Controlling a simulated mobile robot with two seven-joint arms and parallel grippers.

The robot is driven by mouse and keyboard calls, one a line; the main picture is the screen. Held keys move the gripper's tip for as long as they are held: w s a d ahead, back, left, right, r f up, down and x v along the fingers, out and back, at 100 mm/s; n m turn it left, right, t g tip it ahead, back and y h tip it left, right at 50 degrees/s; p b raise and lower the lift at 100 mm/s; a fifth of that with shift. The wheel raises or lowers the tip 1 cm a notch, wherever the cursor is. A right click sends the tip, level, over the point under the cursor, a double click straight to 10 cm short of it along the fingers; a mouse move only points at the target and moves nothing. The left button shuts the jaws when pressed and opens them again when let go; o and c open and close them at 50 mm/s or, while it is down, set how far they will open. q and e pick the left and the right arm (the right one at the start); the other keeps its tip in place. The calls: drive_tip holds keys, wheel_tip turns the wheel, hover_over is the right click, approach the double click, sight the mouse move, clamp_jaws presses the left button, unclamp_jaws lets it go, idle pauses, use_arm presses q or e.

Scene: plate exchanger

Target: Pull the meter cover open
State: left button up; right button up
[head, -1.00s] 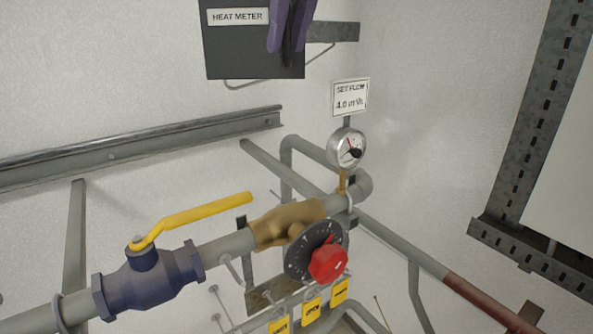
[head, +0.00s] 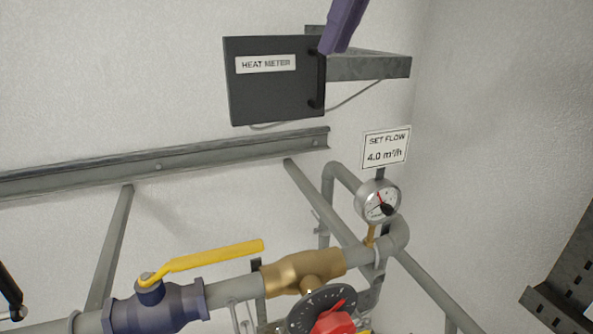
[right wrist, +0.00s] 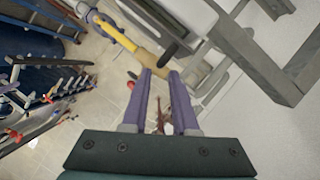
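The meter cover (head: 270,90) is a dark panel labelled HEAT METER, high on the wall in the head view. It looks shut. Its black upright handle (head: 317,80) is along the right edge and stands clear of any fingers. My right gripper (head: 343,27) shows as purple fingers at the top edge, above and right of the handle. In the right wrist view its two fingers (right wrist: 159,72) are apart with nothing seen between them. A dark bar-like shape (right wrist: 176,50) lies just beyond them; I cannot tell if it is the handle.
A grey bracket (head: 370,67) juts out right of the cover. Below are a rail (head: 160,165), the SET FLOW sign (head: 386,147), a gauge (head: 378,201), and a pipe with a yellow lever valve (head: 205,258) and a red knob (head: 333,323). Wall left of the cover is bare.

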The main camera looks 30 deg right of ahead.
drive_tip(key=a+p+v, duration=0.1)
drive_tip(key=p+v, duration=0.1)
drive_tip(key=v, duration=0.2)
drive_tip(key=a+n+y+b, duration=0.15)
drive_tip(key=a+y, duration=0.85)
drive_tip(key=a, duration=1.1)
drive_tip(key=s+a+r+m+t+y, duration=0.2)
drive_tip(key=a+r+m+t+y, duration=0.3)
drive_tip(key=r+y, duration=0.15)
drive_tip(key=w+d+f+m+t+h, duration=0.1)
drive_tip(key=w+d+m+t+h, duration=0.1)
drive_tip(key=d+m+t+h, duration=0.5)
drive_tip(key=w+f+m+t+h, duration=0.2)
drive_tip(key=m+t, duration=0.2)
drive_tip(key=m, duration=0.7)
drive_tip(key=s+d+f+m+g+h, duration=0.25)
drive_tip(key=d+f+m+h, duration=0.45)
drive_tip(key=f+m+h, duration=0.35)
use_arm(q)
drive_tip(key=shift+r+b, duration=0.3)
drive_tip(key=shift+r, duration=0.1)
use_arm(e)
drive_tip(key=s+d+f+m+g+y, duration=0.1)
drive_tip(key=s+f+m+g, duration=0.5)
drive_tip(key=s+f+g, duration=0.7)
drive_tip(key=s+f, duration=0.8)
drive_tip(key=s, duration=0.1)
drive_tip(key=shift+d+f+g, duration=0.35)
drive_tip(key=shift+d, duration=0.05)
